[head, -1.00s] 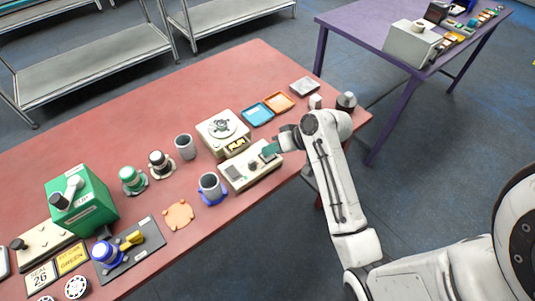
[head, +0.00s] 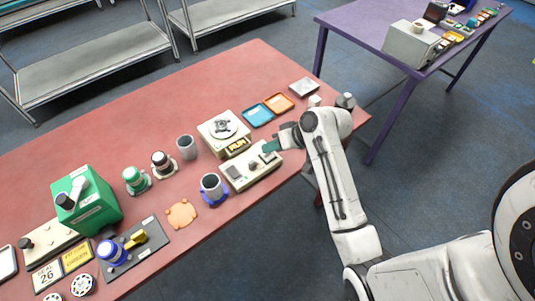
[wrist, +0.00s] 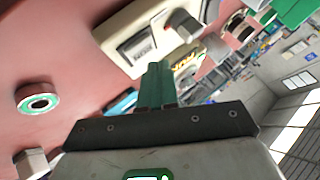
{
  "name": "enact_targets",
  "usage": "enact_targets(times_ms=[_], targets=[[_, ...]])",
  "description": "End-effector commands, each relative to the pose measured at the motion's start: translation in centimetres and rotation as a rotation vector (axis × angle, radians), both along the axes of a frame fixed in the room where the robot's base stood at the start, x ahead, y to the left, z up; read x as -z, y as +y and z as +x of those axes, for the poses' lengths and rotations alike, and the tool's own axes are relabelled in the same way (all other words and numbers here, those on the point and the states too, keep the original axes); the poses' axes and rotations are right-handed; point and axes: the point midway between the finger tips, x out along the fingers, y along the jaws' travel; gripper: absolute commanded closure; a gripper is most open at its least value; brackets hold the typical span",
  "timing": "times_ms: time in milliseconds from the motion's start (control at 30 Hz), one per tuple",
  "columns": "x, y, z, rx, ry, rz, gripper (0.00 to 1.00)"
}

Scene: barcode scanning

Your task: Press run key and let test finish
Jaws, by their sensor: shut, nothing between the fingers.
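A beige control panel (head: 262,172) lies on the red table, with a dark window, a dark knob and a key end under my gripper. Behind it stands a beige tester (head: 217,143) with a round top plate and an amber display (head: 237,146), which seems to read RUN. My gripper (head: 269,149) is shut and empty, its green fingertips at the right end of the panel. In the wrist view, the shut green fingers (wrist: 155,88) point toward the panel (wrist: 115,32). Whether they touch a key cannot be told; the fingertips hide that spot.
Blue (head: 258,116) and orange (head: 278,103) trays lie behind the tester. A grey cup (head: 187,147) and a cup on a blue base (head: 211,187) stand left of the panel. A green box (head: 92,207) is farther left. Bare table lies behind them.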

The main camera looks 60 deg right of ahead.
Motion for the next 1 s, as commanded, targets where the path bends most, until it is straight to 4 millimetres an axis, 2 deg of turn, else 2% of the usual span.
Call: enact_targets(times_ms=[567, 1000], targets=[[-4.9, 0.0, 0.0, 0.0, 0.0, 0.0, 1.0], [-4.9, 0.0, 0.0, 0.0, 0.0, 0.0, 1.0]])
